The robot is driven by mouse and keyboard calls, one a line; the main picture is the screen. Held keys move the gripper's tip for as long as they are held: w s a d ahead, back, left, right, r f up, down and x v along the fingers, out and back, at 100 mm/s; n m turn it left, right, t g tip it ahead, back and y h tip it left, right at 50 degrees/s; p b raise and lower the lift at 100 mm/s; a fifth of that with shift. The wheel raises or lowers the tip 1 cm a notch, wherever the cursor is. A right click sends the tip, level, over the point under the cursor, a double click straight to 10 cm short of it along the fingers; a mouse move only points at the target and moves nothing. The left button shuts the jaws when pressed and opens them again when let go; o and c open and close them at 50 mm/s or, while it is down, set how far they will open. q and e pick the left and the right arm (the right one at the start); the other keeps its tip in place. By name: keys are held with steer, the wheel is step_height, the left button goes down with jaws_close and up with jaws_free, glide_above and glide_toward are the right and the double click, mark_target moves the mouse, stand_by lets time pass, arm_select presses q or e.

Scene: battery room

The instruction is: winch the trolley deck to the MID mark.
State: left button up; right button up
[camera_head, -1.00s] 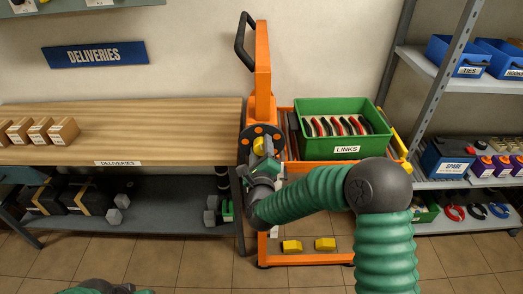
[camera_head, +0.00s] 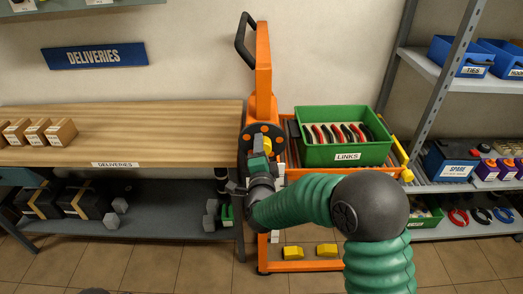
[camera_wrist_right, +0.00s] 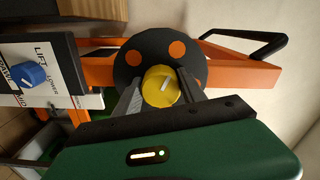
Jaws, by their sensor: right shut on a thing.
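The orange trolley (camera_head: 264,70) stands right of the bench, with a black winch disc (camera_wrist_right: 133,85) on its mast. My right gripper (camera_head: 259,145) is at this disc. In the right wrist view its fingers are shut on a yellow knob (camera_wrist_right: 160,86) on the disc; in the head view the gripper hides that knob. The deck carries a green LINKS bin (camera_head: 340,155) with red and black links. At the wrist view's left edge is a blue LIFT/LOWER knob (camera_wrist_right: 29,75); lettering like MID below it is partly cut off. The deck's height against a mark cannot be told. My left gripper is out of view.
The DELIVERIES bench (camera_head: 150,130) adjoins the trolley on the left. A metal shelf rack (camera_head: 440,110) stands close on the right. Yellow blocks (camera_head: 293,253) sit low on the trolley's base. Tiled floor is clear in front.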

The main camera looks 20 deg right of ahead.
steer(key=n, duration=0.2)
steer(key=f+n, duration=0.1)
steer(key=shift+s+a+n, duration=0.1)
steer(key=shift+n, duration=0.3)
steer(key=n, duration=0.3)
steer(key=shift+n, duration=0.3)
steer(key=n, duration=0.3)
steer(key=shift+n, duration=0.4)
steer(key=n, duration=0.2)
steer(key=shift+n+p, duration=0.3)
steer(key=n, duration=0.1)
steer(key=n+p, duration=0.1)
steer(key=n, duration=0.1)
steer(key=n+p, duration=0.1)
steer(key=n, duration=0.1)
steer(key=shift+s+d, duration=0.1)
steer(key=shift+d, duration=0.15)
steer(key=shift+d+n+p, duration=0.1)
steer(key=shift+n+p, duration=0.7)
steer(key=shift+n, duration=1.3)
